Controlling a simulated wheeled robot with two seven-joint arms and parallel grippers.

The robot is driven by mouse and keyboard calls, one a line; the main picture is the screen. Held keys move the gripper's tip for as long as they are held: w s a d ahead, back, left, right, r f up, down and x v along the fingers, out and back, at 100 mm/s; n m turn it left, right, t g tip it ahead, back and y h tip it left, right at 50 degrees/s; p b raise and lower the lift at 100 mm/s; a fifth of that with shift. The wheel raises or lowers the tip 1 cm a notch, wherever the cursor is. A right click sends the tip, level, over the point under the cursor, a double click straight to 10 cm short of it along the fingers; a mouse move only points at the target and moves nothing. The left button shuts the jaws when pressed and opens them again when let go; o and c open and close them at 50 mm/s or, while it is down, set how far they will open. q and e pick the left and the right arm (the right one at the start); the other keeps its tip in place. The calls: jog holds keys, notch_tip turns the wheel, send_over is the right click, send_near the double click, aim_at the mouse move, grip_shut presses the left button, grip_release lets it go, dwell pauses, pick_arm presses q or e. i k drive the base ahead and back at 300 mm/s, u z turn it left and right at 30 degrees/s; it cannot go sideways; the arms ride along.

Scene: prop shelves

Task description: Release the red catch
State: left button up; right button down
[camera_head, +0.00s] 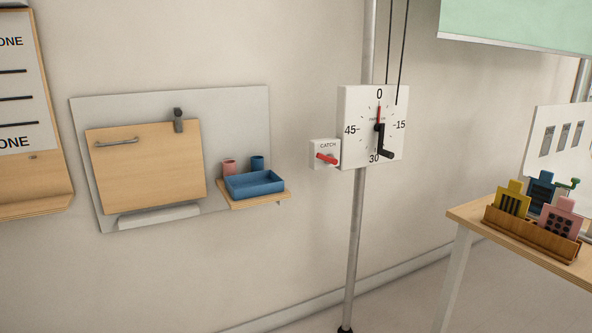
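The red catch (327,159) is a small red lever on a white box labelled CATCH (325,146). The lever slopes slightly down to the right. The box sits at the left edge of a white square dial (354,120) fixed to a grey vertical pole. The dial is marked 0, 15, 30 and 45, with a red pointer (379,114) up at 0 and a black crank (384,147) below its centre. Neither of my grippers shows in the head view.
Left of the catch, a small wall shelf (262,201) holds a blue tray (268,188) and two cups. A wooden flap (144,185) is on a grey panel. At right, a table (467,214) bears a wooden rack (533,240) of coloured tags. Space before the catch looks clear.

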aim_at(329, 158)
jog(key=u, duration=0.5)
jog(key=i, duration=0.95)
jog(key=u, duration=0.2)
